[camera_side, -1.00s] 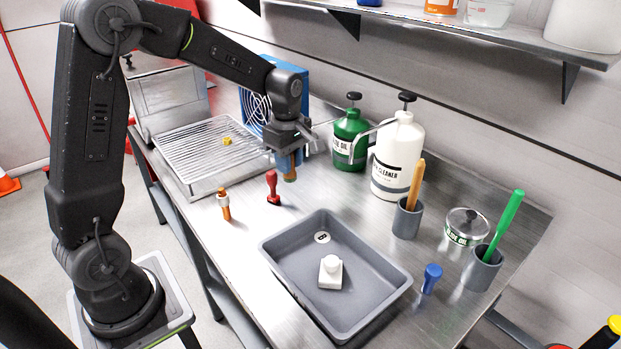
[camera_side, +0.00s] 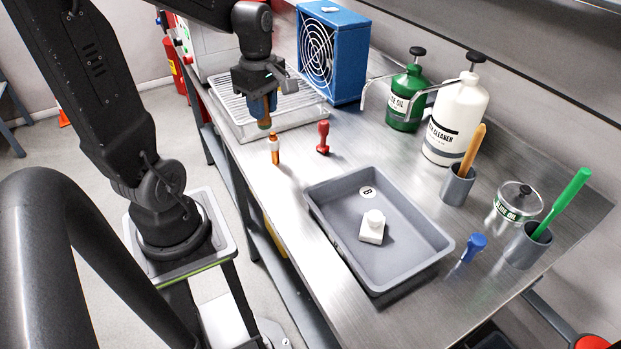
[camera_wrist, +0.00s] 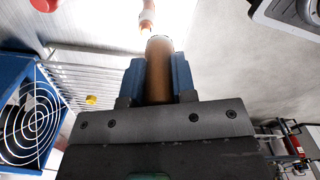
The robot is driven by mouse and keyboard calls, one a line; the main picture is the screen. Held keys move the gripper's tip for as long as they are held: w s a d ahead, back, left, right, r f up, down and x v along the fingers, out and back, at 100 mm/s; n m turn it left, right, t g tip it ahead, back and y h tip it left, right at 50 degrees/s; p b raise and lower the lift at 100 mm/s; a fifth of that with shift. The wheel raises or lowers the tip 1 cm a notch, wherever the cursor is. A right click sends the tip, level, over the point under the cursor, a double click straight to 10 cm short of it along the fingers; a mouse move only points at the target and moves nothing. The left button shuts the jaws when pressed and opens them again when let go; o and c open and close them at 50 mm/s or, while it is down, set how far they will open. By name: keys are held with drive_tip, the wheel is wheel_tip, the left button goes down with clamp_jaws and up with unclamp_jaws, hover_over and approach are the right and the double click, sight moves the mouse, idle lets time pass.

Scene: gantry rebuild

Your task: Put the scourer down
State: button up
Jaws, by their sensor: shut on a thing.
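My gripper (camera_side: 263,106) is shut on a brown, rounded piece, which I take to be the scourer (camera_side: 265,123). It hangs upright from the blue fingers, above the bench near the front right corner of the wire rack. In the wrist view the brown piece (camera_wrist: 159,72) sits between the blue fingertips (camera_wrist: 158,80). The fingers hide its sides and upper part. Its lower end appears clear of the bench, though the exact gap cannot be told.
An orange-and-white upright tool (camera_side: 274,150) stands close below, with a red stamp-like tool (camera_side: 323,137) to its right. A grey tray (camera_side: 430,252) holds a white block (camera_side: 372,227). The wire rack (camera_side: 243,115) and blue fan (camera_side: 345,55) stand behind. Bare bench lies between tools and tray.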

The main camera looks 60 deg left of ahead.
drive_tip(key=shift+s+d+f, duration=0.25)
drive_tip(key=w+d+f, duration=0.2)
drive_tip(key=d, duration=0.1)
drive_tip(key=w+d+f, duration=0.2)
drive_tip(key=d, duration=0.1)
drive_tip(key=w+d+f, duration=0.2)
drive_tip(key=d, duration=0.1)
drive_tip(key=shift+w+f, duration=0.1)
drive_tip(key=shift+f, duration=0.25)
drive_tip(key=shift+d+f, duration=0.1)
drive_tip(key=shift+f, duration=1.9)
drive_tip(key=shift+f, duration=0.15)
drive_tip(key=o, duration=0.9)
